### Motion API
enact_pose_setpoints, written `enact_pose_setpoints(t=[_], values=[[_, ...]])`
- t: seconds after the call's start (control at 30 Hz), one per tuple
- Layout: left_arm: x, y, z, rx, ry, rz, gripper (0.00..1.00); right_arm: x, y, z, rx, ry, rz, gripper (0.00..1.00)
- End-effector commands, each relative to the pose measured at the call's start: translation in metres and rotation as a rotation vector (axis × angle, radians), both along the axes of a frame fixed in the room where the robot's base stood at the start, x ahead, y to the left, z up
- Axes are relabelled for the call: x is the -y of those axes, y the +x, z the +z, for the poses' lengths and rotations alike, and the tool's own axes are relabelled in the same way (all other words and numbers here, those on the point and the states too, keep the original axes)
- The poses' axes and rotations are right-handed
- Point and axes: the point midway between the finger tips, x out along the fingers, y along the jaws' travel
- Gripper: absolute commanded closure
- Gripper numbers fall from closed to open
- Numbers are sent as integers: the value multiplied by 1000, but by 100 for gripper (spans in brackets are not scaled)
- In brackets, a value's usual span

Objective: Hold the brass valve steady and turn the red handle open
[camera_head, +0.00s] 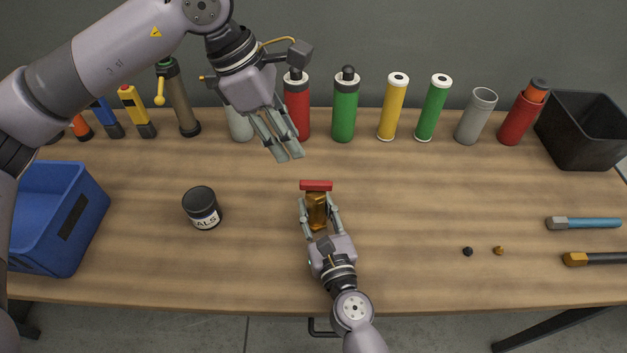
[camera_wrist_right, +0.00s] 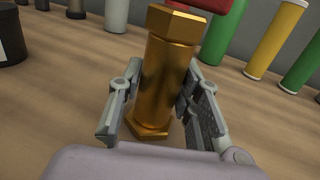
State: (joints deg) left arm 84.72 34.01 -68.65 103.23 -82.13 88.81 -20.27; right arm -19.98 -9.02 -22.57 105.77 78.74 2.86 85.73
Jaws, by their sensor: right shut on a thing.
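The brass valve (camera_head: 317,210) stands upright on the wooden table, with the red handle (camera_head: 316,185) lying crosswise on its top. My right gripper (camera_head: 320,208) is shut on the valve body from the near side. In the right wrist view, the valve (camera_wrist_right: 162,80) is between the two fingers and part of the red handle (camera_wrist_right: 205,5) shows at the top edge. My left gripper (camera_head: 290,155) hangs above the table, up and left of the handle and apart from it, with nothing seen in it. Its fingers look close together, but their gap is unclear.
Several cylinders, including a red one (camera_head: 297,108) and a green one (camera_head: 344,110), line the back. A dark jar (camera_head: 201,207) and a blue bin (camera_head: 90,215) are at left. A black bin (camera_head: 585,150) and two tools lie at right. Table around the valve is clear.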

Motion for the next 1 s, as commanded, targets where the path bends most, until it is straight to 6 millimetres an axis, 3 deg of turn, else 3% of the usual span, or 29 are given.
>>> enact_pose_setpoints(t=[0.17, 0.7, 1.0], values=[[-2, 3, 0, 5, -15, -37, 68, 0, 0, 0, -1, 0, 0, 100], [35, 0, -87, 2, -16, -39, 68, 0, 0, 0, -1, 0, 0, 100], [42, 1, -106, 5, -17, -37, 68, 0, 0, 0, -1, 0, 0, 100]])
